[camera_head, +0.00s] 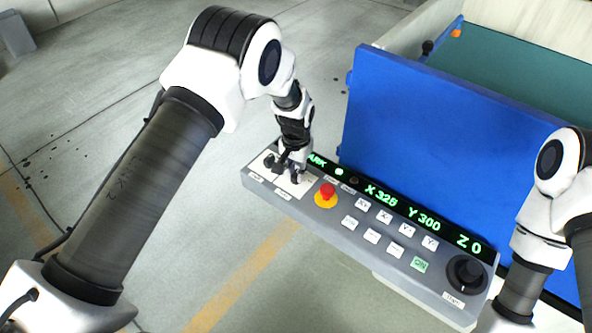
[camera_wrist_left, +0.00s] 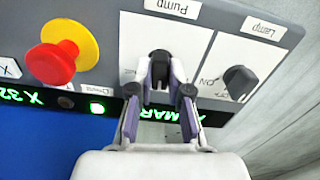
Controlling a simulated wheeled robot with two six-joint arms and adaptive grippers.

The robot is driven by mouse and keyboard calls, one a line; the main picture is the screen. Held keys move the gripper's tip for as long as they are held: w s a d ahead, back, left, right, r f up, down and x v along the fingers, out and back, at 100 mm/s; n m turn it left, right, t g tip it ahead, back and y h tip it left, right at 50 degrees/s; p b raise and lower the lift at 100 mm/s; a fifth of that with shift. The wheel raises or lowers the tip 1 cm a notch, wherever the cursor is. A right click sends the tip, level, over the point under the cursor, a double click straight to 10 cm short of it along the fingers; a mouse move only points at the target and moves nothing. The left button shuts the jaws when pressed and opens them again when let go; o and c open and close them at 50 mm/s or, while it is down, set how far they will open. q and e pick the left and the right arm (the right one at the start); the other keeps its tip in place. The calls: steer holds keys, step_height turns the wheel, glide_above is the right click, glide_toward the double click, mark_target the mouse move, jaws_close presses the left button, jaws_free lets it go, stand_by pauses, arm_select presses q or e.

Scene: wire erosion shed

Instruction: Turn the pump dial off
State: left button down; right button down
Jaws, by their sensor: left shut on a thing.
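The pump dial (camera_wrist_left: 158,66) is a small black knob on a white plate, beside the printed label "Pump" (camera_wrist_left: 172,8). My left gripper (camera_wrist_left: 161,74) is shut on it, one finger on each side. In the head view my left gripper (camera_head: 294,172) reaches down to the left end of the grey control panel (camera_head: 334,226) and mostly hides the dial. The fingers cover the marks around the dial, so I cannot tell its setting. My right arm shows at the right, but its gripper is out of view.
The lamp dial (camera_wrist_left: 239,81) is close beside the pump dial. A red emergency button (camera_wrist_left: 52,62) on a yellow ring is on the other side. A lit green display (camera_head: 420,218) runs along the panel's back edge, before a blue wall (camera_head: 430,130).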

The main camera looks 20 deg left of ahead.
arm_select(q)
steer(key=shift+m, duration=0.8)
steer(key=c, duration=1.1)
jaws_free()
steer(key=shift+f, duration=0.1)
step_height(320, 180, up, 12)
